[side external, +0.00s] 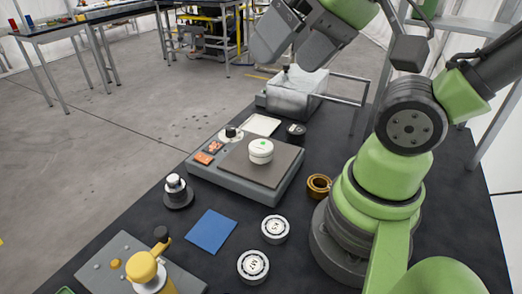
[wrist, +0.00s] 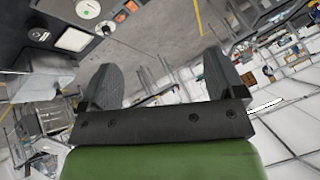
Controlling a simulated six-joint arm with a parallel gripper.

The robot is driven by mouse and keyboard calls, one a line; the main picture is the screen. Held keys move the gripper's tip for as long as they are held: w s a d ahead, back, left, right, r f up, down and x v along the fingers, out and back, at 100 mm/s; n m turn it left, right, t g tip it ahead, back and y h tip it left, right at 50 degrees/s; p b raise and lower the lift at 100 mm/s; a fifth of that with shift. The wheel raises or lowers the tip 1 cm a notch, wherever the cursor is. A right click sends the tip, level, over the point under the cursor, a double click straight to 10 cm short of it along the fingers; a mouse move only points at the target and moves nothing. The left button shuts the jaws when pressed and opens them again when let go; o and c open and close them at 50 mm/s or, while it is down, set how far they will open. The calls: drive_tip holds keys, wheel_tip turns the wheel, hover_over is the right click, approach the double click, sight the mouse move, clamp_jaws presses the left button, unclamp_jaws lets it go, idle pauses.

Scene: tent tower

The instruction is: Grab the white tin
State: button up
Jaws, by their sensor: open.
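The white tin (side external: 261,151), with a green mark on its lid, stands upright on the brown plate (side external: 262,165) of a grey platform near the table's middle. It also appears at the upper left edge of the wrist view (wrist: 87,9). My gripper (side external: 283,52) is high above the table's far end, apart from the tin and toward the back. In the wrist view my gripper (wrist: 160,62) has its two dark fingers wide apart with nothing between them.
Two white-topped round tins (side external: 275,229) (side external: 253,265) stand nearer the front. A copper-coloured ring (side external: 319,185) lies right of the platform. A blue square (side external: 211,231) lies flat at front left. A silver box (side external: 295,92) stands behind. A dark round can (side external: 296,131) stands behind the platform.

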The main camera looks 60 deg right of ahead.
drive_tip(key=w+d+f+n+g+h, duration=0.2)
drive_tip(key=w+d+f+g, duration=0.2)
drive_tip(key=w+d+f, duration=0.3)
drive_tip(key=n+g, duration=0.2)
drive_tip(key=g, duration=0.1)
approach(261, 145)
drive_tip(key=shift+d+f, duration=0.25)
drive_tip(key=shift+d, duration=0.1)
wheel_tip(261, 145, down, 4)
drive_tip(key=shift+f, duration=0.2)
drive_tip(key=shift+a+f, duration=0.2)
drive_tip(key=shift+f, duration=1.15)
drive_tip(key=shift+a+f, duration=0.2)
drive_tip(key=shift+f, duration=1.2)
drive_tip(key=c, duration=1.1)
